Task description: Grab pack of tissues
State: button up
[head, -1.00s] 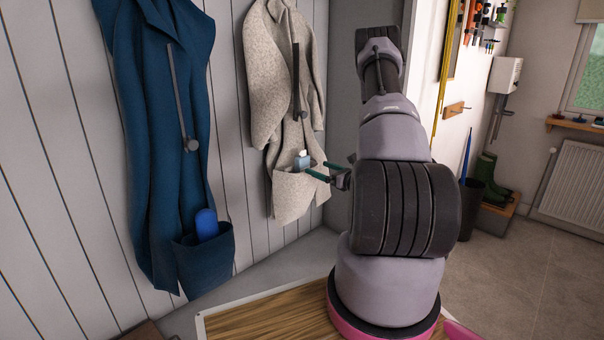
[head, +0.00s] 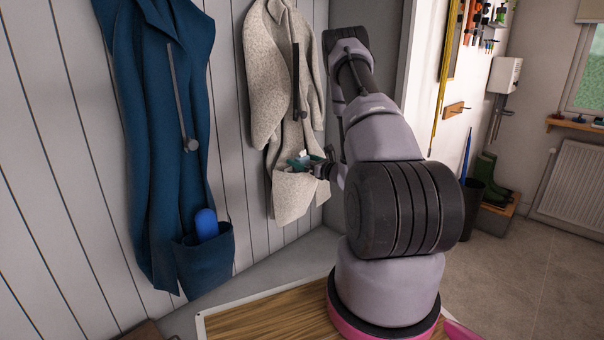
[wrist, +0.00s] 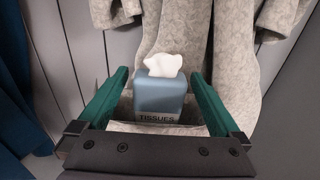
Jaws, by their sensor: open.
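The pack of tissues (wrist: 160,92) is a blue-grey box with a white tissue out of its top and the word TISSUES on its front. It stands upright in the pocket (head: 294,196) of the beige coat (head: 275,80), with its lower part hidden. My gripper (wrist: 157,85) is open, its two green fingers to the left and right of the pack, with a small gap showing on each side. In the head view my gripper (head: 302,163) is at the pocket opening and partly covers the pack.
A blue coat (head: 160,130) hangs at the left with a blue object (head: 206,224) in its pocket. The panelled wall (head: 60,180) is close behind both coats. A wooden surface (head: 265,318) lies below.

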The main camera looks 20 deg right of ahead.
jog(key=c, duration=1.4)
jog(key=shift+o, duration=0.2)
